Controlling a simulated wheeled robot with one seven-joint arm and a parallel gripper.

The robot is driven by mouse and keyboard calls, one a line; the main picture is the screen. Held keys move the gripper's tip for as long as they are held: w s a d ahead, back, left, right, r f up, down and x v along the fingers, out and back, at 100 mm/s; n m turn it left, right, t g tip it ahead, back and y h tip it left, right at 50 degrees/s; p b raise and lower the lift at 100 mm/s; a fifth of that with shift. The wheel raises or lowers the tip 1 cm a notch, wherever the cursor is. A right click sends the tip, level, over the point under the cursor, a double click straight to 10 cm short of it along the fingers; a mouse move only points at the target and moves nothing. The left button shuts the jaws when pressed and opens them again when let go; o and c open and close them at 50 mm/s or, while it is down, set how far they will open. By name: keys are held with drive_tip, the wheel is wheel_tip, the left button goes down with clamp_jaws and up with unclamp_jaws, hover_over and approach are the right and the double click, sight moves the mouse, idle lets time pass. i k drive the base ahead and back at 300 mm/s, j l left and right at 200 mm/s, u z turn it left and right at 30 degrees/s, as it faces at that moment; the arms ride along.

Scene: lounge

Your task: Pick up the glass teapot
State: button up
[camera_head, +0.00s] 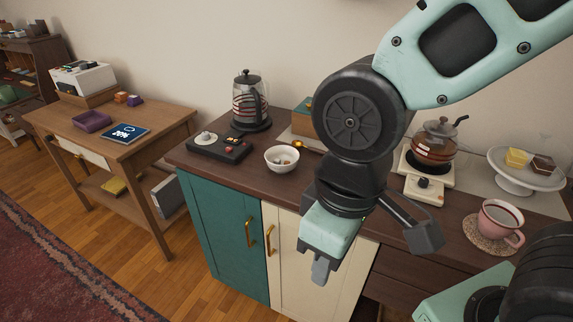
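A round glass teapot (434,143) with a brown lid and amber liquid sits upright on a small white warmer (428,184) on the right part of the dark wooden counter. Part of its left side lies close to my arm in the picture. My gripper (321,271) hangs in front of the counter, over the cream cabinet door, pointing down. It is well apart from the teapot, to its lower left. Nothing is seen held in it, but its finger opening is not clear from this angle.
A tall glass kettle (250,101) stands at the counter's left, behind a dark tray (220,146) and a white bowl (281,159). Right of the teapot are a cake stand (513,184) and a pink cup (499,222). A wooden side table (166,124) stands left.

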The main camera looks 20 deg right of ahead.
sight(429, 149)
drive_tip(key=k+l+z, duration=0.1)
drive_tip(key=l+z, duration=0.65)
drive_tip(key=l, duration=0.15)
